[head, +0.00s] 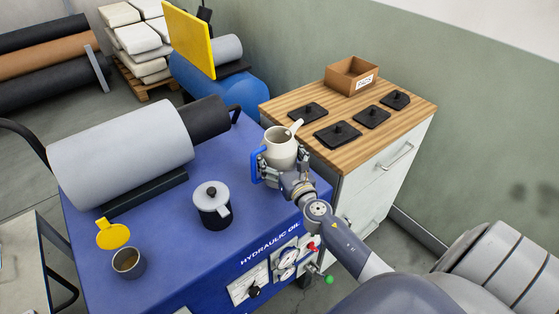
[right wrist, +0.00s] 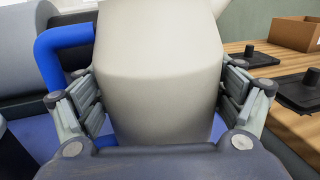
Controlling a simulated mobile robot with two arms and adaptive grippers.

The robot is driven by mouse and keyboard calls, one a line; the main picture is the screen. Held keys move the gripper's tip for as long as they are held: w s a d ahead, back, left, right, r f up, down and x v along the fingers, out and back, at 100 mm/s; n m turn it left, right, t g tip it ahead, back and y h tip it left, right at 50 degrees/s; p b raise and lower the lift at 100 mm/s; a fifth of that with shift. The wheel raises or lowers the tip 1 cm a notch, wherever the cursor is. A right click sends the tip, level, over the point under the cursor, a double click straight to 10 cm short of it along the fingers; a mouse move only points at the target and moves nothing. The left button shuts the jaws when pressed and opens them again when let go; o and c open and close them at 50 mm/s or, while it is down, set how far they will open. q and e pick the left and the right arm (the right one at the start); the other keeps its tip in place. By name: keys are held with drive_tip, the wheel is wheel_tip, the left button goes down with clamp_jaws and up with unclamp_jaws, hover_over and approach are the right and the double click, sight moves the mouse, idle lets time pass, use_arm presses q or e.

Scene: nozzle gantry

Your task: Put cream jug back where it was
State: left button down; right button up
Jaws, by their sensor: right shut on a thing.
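The cream jug (head: 281,148) is upright near the right end of the blue cart top, close to the wooden cabinet. Its spout points right, and a blue loop (head: 253,166) on its left side looks like its handle. My right gripper (head: 277,174) is shut around the jug's body. In the right wrist view the jug (right wrist: 157,75) fills the space between the fingers, with a finger pressed on each side. I cannot tell whether its base touches the cart top; the gripper hides it. My left gripper is not in view.
The blue cart (head: 165,240) carries a grey cylinder (head: 120,150), a dark lidded pot (head: 212,206) and a grey cup (head: 128,263) with a yellow lid. The wooden cabinet top (head: 300,95) holds several black knobbed plates (head: 338,135) and a brown box (head: 351,76). Its front-left area is bare.

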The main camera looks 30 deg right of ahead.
drive_tip(key=shift+w+d, duration=0.4)
drive_tip(key=shift+w, duration=0.15)
wheel_tip(320, 180, down, 4)
drive_tip(key=b, duration=0.3)
drive_tip(key=shift+r, duration=0.25)
drive_tip(key=o, duration=1.8)
drive_tip(key=shift+s+f, duration=0.1)
drive_tip(key=shift+f, duration=0.1)
drive_tip(key=shift+r, duration=0.15)
drive_tip(key=s, duration=0.4)
drive_tip(key=s+a+b, duration=0.1)
drive_tip(key=s, duration=0.2)
drive_tip(key=s+a, duration=0.1)
drive_tip(key=s, duration=0.3)
drive_tip(key=shift+s+a+b, duration=0.15)
drive_tip(key=shift+s+b, duration=0.2)
